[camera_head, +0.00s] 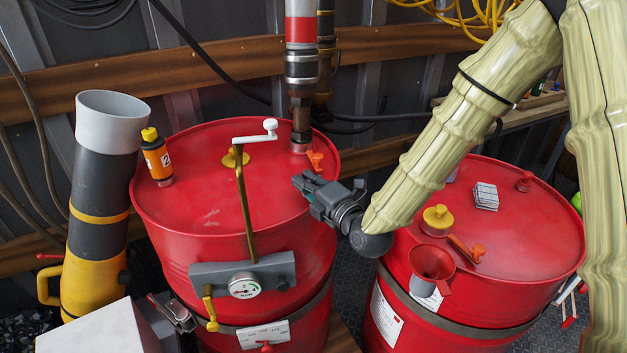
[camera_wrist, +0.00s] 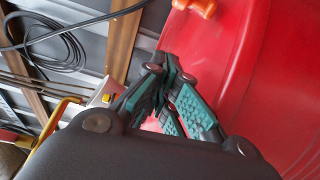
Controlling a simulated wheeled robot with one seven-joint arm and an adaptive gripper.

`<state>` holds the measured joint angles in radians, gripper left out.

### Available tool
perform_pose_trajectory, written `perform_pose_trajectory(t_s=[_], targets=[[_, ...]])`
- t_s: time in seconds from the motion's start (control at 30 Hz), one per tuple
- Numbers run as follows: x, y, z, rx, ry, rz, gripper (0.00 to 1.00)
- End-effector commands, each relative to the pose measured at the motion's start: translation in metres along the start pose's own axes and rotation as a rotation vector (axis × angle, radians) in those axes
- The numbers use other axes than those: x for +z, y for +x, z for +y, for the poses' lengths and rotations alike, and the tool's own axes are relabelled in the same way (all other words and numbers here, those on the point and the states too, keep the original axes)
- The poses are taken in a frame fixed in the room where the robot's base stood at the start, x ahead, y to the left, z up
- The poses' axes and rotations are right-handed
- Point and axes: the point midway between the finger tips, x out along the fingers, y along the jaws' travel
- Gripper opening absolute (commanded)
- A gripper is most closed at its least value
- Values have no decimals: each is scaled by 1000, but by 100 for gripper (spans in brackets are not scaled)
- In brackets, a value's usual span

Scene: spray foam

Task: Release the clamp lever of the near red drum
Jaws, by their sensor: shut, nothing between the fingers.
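Two red drums stand side by side, a left drum (camera_head: 190,205) and a right drum (camera_head: 535,225); I cannot tell for certain which is the near one. A small orange lever (camera_head: 315,160) sits on the left drum's lid by the pipe foot; an orange part also shows at the top of the wrist view (camera_wrist: 196,6). Another orange lever (camera_head: 467,247) lies on the right drum's lid. My gripper (camera_head: 300,182) is shut and empty, over the left drum's right side, just below its orange lever and apart from it. In the wrist view its fingertips (camera_wrist: 165,68) meet against the red drum.
A striped pipe (camera_head: 302,60) rises from the left drum. A crank with white handle (camera_head: 250,136), an orange bottle (camera_head: 156,160) and a gauge (camera_head: 243,285) crowd that drum. The right lid holds a yellow cap (camera_head: 437,217) and a red funnel (camera_head: 431,264).

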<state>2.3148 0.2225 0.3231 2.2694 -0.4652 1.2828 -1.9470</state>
Motion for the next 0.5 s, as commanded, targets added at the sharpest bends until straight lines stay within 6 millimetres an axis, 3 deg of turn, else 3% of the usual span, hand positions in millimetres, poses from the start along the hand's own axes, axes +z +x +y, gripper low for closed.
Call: perform_pose_trajectory(t_s=[0.37,0.5], targets=[[2,62,2,0,2,-5,0],[17,54,2,-1,3,-6,0]])
